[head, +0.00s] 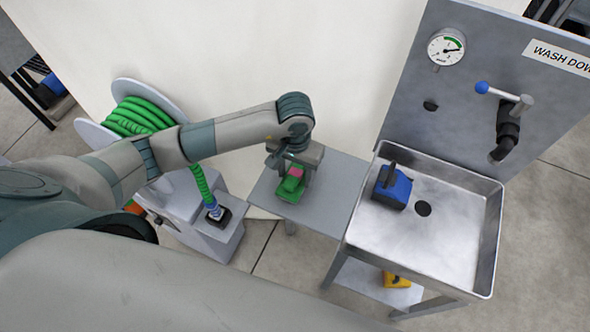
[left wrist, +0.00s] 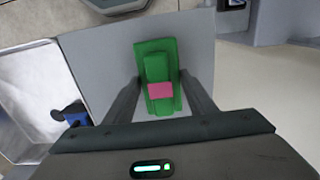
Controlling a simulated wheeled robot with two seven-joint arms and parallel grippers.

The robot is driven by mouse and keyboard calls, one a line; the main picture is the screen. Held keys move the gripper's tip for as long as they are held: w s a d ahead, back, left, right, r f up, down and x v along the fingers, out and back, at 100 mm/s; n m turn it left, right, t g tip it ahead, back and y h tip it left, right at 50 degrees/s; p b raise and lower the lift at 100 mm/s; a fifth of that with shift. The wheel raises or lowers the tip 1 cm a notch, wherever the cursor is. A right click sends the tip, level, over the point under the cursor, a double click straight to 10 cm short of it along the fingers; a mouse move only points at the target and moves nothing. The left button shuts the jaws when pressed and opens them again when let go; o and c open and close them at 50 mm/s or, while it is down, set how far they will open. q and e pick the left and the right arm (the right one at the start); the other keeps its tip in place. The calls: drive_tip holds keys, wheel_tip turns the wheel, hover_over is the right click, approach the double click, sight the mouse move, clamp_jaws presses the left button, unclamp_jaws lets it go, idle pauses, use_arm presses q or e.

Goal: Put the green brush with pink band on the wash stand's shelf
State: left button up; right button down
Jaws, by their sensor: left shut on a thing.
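The green brush with a pink band (head: 290,187) is at the small grey side table (head: 330,180), left of the wash stand. My left gripper (head: 293,172) points down over it and is shut on it. In the left wrist view the brush (left wrist: 157,72) sits between the two fingers (left wrist: 160,100), with the pink band near the fingertips. I cannot tell whether the brush still touches the table. The wash stand's lower shelf (head: 352,279) is under the steel basin (head: 462,200); a yellow thing (head: 396,280) lies on it. My right gripper is not in view.
A blue brush with a dark handle (head: 392,187) lies in the basin near the drain. The stand's back panel carries a gauge (head: 446,48) and a blue-tipped lever (head: 497,91). A reel of green hose (head: 137,117) stands at the left. The stand's legs and basin rim bound the shelf.

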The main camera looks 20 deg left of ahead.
sight(295, 173)
use_arm(q)
drive_tip(key=shift+f+b, duration=0.2)
drive_tip(key=shift+b, duration=0.1)
drive_tip(key=o, duration=1)
drive_tip(key=shift+r, duration=0.15)
drive_tip(key=shift+r+p, duration=0.1)
drive_tip(key=shift+p, duration=0.3)
drive_tip(key=shift+w+r+b, duration=0.1)
drive_tip(key=shift+r+b, duration=0.05)
drive_tip(key=shift+b, duration=0.2)
wheel_tip(295, 173, up, 10)
drive_tip(key=b, duration=0.4)
drive_tip(key=shift+r, duration=0.8)
